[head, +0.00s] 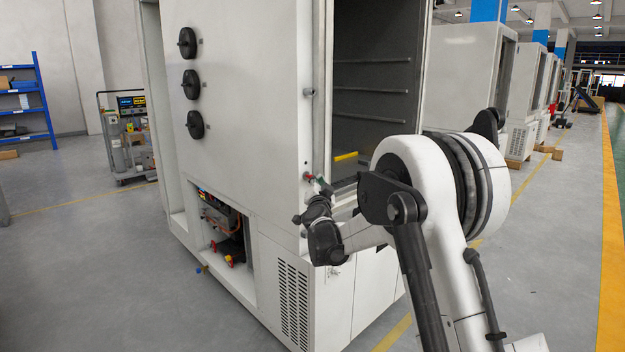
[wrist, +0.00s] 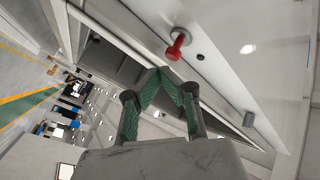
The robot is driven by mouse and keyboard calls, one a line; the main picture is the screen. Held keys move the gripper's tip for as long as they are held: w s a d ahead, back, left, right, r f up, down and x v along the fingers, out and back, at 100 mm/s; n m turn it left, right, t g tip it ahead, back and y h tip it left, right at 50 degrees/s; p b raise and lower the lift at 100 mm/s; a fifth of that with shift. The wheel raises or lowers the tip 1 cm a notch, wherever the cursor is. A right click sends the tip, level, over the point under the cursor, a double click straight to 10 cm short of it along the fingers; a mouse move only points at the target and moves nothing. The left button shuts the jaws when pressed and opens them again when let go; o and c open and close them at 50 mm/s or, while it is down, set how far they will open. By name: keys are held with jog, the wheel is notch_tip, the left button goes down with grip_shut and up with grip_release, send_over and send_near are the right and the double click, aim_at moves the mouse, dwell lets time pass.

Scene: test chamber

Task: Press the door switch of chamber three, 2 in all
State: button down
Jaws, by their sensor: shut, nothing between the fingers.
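The door switch is a small red plunger on a round metal base, set in the pale door frame of the near chamber. It shows in the wrist view (wrist: 178,46) and as a small red spot in the head view (head: 308,177). My gripper (wrist: 160,72) is shut and empty, its green-padded fingers meeting just below the switch in the wrist view. A small gap shows between fingertips and plunger there. In the head view my gripper (head: 323,184) is at the front edge of the frame, close beside the switch. I cannot tell whether they touch in depth.
The near chamber (head: 250,90) stands open, with rack rails and a yellow piece (head: 346,156) inside. A small grey fitting (head: 309,93) sticks out from the frame above the switch. More chambers (head: 466,75) line the right. Open floor lies left, with a cart (head: 127,140).

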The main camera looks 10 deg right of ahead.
jog(key=shift+w, duration=0.1)
jog(key=shift+w+a, duration=0.25)
jog(key=shift+w+a, duration=0.45)
jog(key=shift+w, duration=0.2)
dwell(1.3)
jog(key=shift+s, duration=0.1)
dwell(0.4)
jog(key=shift+s+d, duration=0.7)
jog(key=shift+s, duration=0.2)
jog(key=s+d, duration=0.1)
jog(key=s, duration=0.1)
jog(key=s+d+b, duration=0.1)
jog(key=s, duration=0.1)
jog(key=shift+d, duration=0.4)
dwell(0.3)
